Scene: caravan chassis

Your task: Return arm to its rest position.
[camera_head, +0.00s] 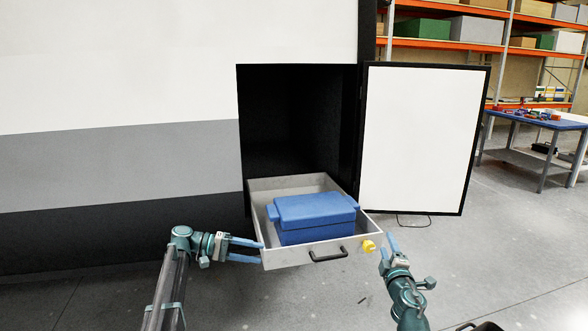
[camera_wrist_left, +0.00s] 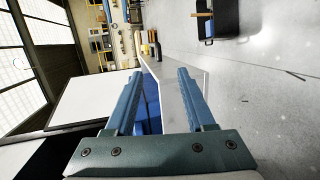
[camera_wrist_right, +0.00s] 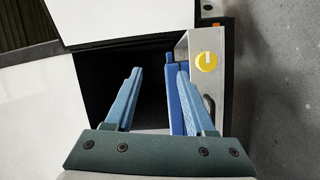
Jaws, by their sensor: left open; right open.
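My left gripper (camera_head: 246,250) is at the left front corner of the pulled-out drawer (camera_head: 290,183). Its fingers are open, and in the left wrist view (camera_wrist_left: 160,100) the drawer wall shows between and beyond them; I cannot tell whether they touch it. My right gripper (camera_head: 388,249) is open and empty, just right of the drawer's front right corner, near the yellow knob (camera_head: 368,246). In the right wrist view (camera_wrist_right: 155,98) the knob (camera_wrist_right: 206,61) lies beyond the right finger. A blue box (camera_head: 314,217) with a lid sits inside the drawer.
The drawer's black handle (camera_head: 328,254) faces forward. A white door (camera_head: 418,139) stands open right of the dark compartment (camera_head: 290,120). The caravan wall (camera_head: 120,160) fills the left. A blue-topped workbench (camera_head: 545,121) and shelves (camera_head: 480,45) stand far right.

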